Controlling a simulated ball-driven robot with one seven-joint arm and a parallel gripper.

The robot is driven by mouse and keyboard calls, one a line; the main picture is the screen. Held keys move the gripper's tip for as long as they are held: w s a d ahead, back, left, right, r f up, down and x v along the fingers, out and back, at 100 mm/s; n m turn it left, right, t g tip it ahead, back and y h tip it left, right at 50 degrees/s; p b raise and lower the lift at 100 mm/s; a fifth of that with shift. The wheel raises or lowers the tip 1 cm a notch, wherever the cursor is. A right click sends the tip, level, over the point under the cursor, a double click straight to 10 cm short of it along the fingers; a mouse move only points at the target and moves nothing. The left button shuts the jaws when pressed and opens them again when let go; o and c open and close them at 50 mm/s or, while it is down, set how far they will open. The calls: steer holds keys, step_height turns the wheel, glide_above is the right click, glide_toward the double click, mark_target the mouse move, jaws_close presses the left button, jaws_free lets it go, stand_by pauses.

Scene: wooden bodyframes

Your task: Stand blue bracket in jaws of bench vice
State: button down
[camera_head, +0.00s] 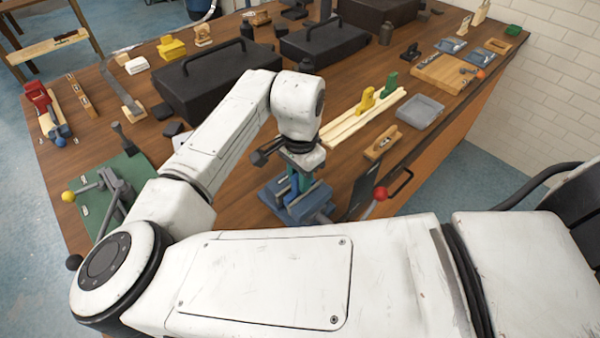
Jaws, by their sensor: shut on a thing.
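The blue-grey bench vice (318,206) is at the front edge of the workbench, in the middle of the head view. My gripper (298,178) points down directly over its jaws. It is shut on the blue bracket (292,192), which shows as a small bright blue upright strip between the gripper and the vice. The bracket's lower end is at the jaws, but I cannot tell whether it is seated between them or touches them. The wrist and fingers hide much of the bracket.
A red ball knob (380,193) stands right of the vice. A pale wooden rail (350,122) with yellow and green pieces lies behind it. A black case (215,78) is behind my arm. A green-based tool (122,180) is at left. Clear bench lies left of the rail.

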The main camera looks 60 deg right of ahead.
steer(key=shift+f, duration=0.1)
steer(key=c, duration=1)
jaws_free()
steer(key=shift+o, duration=0.2)
step_height(320, 180, up, 12)
steer(key=b, duration=0.2)
